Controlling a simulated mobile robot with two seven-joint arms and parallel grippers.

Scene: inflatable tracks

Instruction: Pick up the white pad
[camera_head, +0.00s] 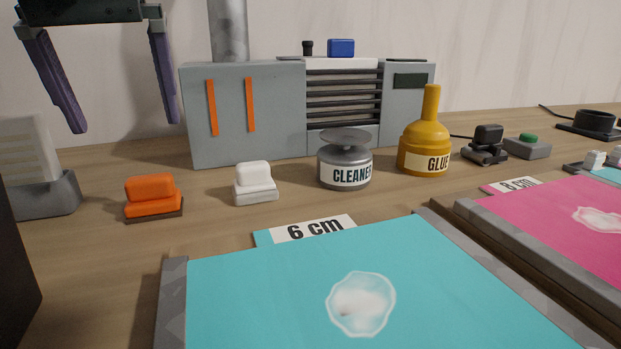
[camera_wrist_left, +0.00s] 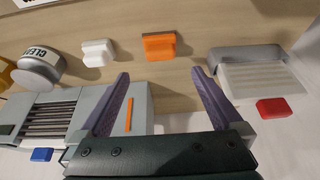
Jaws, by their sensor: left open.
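The white pad (camera_head: 255,183) is a small block with a stepped top, sitting on the wooden table between an orange pad and the grey cleaner tin. It also shows in the left wrist view (camera_wrist_left: 97,52), at the upper left. My left gripper (camera_head: 125,126) is open and empty, with its purple fingers pointing down, up and to the left of the white pad in the head view. In the left wrist view its fingertips (camera_wrist_left: 160,74) lie below the orange pad (camera_wrist_left: 160,46), and the white pad is off to their left. My right gripper is not in view.
The orange pad (camera_head: 153,195), cleaner tin (camera_head: 344,160) and yellow glue bottle (camera_head: 426,140) stand near the white pad. A grey machine (camera_head: 245,136) stands behind. A grey holder with a pale block (camera_head: 45,194) is at left. A cyan sheet (camera_head: 240,290) lies in front.

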